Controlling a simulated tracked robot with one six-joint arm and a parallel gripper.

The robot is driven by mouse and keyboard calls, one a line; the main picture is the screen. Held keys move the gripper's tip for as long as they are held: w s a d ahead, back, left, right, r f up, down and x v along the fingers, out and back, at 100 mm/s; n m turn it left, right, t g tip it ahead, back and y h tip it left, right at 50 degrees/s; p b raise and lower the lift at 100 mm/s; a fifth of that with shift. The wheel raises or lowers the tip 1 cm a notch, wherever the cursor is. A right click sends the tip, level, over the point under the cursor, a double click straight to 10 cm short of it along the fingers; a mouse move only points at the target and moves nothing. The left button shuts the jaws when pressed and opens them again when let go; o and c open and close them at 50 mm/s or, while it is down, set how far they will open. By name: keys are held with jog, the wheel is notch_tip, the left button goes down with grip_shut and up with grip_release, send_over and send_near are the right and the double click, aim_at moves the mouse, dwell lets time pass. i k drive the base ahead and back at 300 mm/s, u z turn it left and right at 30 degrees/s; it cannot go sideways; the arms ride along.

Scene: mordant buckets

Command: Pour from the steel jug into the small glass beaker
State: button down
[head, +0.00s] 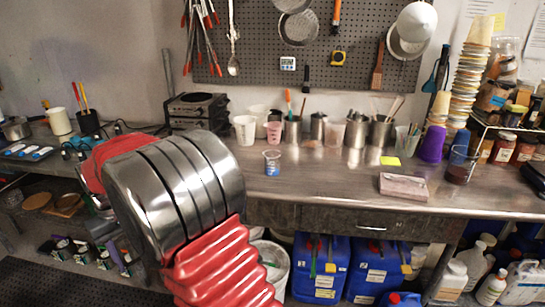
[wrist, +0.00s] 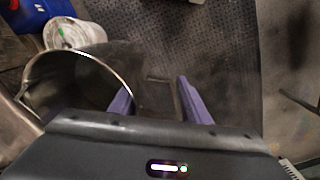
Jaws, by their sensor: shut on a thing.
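The steel jug (wrist: 34,72) shows at the left of the wrist view, its wide round rim facing the camera and its inside grey. I cannot make out a liquid level in it. My gripper (wrist: 155,92) has two purple fingers, shut on the jug at what looks like its handle; the grip is partly hidden. In the head view, the gripper and jug cannot be made out, and my arm fills the lower left. A small clear beaker (head: 272,163) with blue in its lower part stands upright near the bench's front edge, apart from the jug.
The steel bench (head: 325,179) is clear around the beaker. White and pink cups (head: 245,129) and steel pots (head: 357,131) stand behind it. A beige block (head: 403,187) lies to the right. Blue canisters (head: 375,272) and a white bucket (head: 272,257) stand below the bench.

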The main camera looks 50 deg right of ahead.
aim_at(272, 163)
jog(key=z, duration=0.55)
jog(key=i, duration=1)
jog(key=z, duration=0.05)
